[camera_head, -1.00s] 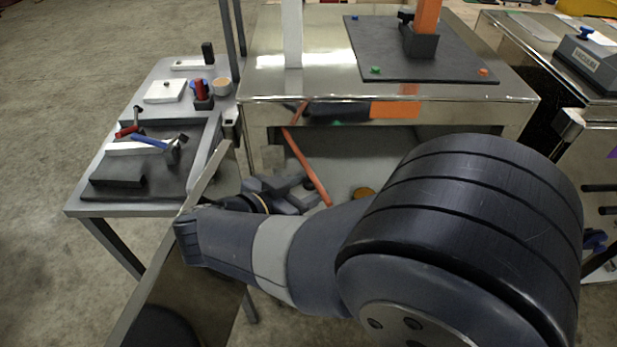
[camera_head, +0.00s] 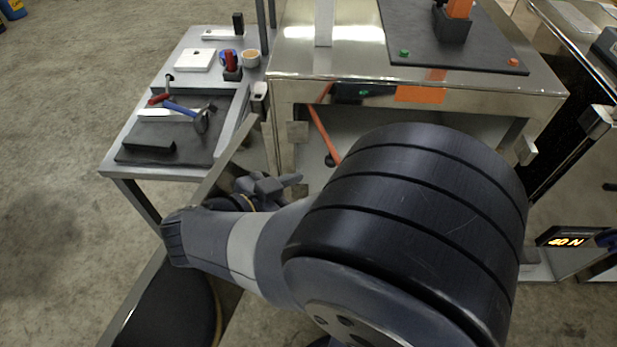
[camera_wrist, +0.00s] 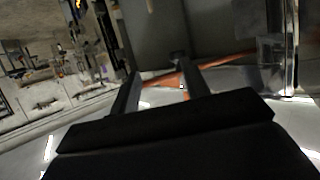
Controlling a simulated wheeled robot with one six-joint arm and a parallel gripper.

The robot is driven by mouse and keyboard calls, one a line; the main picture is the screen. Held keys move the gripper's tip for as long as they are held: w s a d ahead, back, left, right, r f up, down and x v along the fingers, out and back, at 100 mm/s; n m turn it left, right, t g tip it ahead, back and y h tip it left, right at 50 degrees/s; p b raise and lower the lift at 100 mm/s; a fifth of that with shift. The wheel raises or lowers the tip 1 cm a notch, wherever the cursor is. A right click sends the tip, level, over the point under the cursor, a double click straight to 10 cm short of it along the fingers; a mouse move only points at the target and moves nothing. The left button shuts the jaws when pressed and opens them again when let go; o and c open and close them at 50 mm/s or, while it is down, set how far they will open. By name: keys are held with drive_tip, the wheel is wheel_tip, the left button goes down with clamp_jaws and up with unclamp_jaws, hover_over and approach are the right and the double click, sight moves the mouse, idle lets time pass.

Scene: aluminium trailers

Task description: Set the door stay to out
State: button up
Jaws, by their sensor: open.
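The door stay looks to be the thin orange-red bar (camera_head: 323,133) slanting down from the upper edge of the opening in the metal cabinet (camera_head: 420,88). Its lower end is hidden behind my arm in the head view. In the wrist view an orange bar (camera_wrist: 200,70) runs across beyond my fingers. My gripper (camera_head: 282,182) is open, in front of the opening, below and left of the bar. In the wrist view my gripper (camera_wrist: 157,68) has its fingers apart with nothing clearly held. The open door (camera_head: 225,172) stands at the left, partly behind my arm.
A grey side table (camera_head: 128,160) with a hammer (camera_head: 190,112) and small items stands left of the cabinet. A dark mat with an orange post (camera_head: 458,8) is on top.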

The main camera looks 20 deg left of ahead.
drive_tip(key=shift+s+a+p, duration=0.25)
drive_tip(key=shift+s, duration=0.35)
drive_tip(key=shift+s+a+p, duration=0.2)
drive_tip(key=shift+s+a, duration=0.05)
drive_tip(key=shift+s, duration=0.3)
drive_tip(key=shift+r+p, duration=0.1)
drive_tip(key=shift+p, duration=0.45)
